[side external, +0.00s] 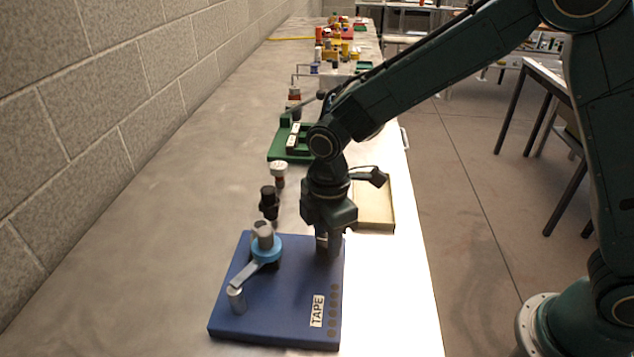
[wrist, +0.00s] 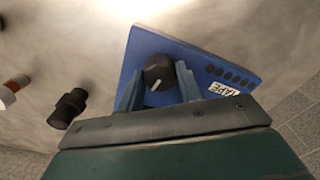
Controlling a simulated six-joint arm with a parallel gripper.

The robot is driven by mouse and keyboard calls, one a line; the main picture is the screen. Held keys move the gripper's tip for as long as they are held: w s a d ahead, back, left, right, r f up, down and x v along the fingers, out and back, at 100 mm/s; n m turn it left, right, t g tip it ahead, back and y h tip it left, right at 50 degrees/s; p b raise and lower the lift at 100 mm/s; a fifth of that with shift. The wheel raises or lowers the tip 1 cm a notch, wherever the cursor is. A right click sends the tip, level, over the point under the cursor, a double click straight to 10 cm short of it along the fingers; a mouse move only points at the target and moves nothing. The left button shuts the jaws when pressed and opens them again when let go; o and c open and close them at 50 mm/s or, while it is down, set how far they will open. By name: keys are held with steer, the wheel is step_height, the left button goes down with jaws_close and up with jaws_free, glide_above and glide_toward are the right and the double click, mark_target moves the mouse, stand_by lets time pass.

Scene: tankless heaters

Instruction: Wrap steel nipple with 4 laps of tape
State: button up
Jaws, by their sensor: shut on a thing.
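The blue tape board (side external: 290,325) carries a "TAPE" label (side external: 317,311) and a row of several dark dots. On its left side stands a light blue crank (side external: 266,250) with a grey cylinder (side external: 263,230) upright in its hub and a grey handle (side external: 237,298). I cannot tell whether that cylinder is the steel nipple, and no tape shows clearly. My gripper (side external: 328,247) points down at the board's far right corner. In the wrist view, my gripper (wrist: 159,80) is shut on a black knob (wrist: 158,70) with a white pointer line.
Farther back are a green fixture (side external: 282,152) and a shallow tan tray (side external: 375,205). A block wall (side external: 90,120) runs along the left. The bench (side external: 150,270) is clear left of the board.

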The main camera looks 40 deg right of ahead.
steer(key=m, duration=1.1)
steer(key=shift+m, duration=2.2)
steer(key=o, duration=1)
steer(key=shift+r, duration=0.1)
step_height(320, 180, up, 14)
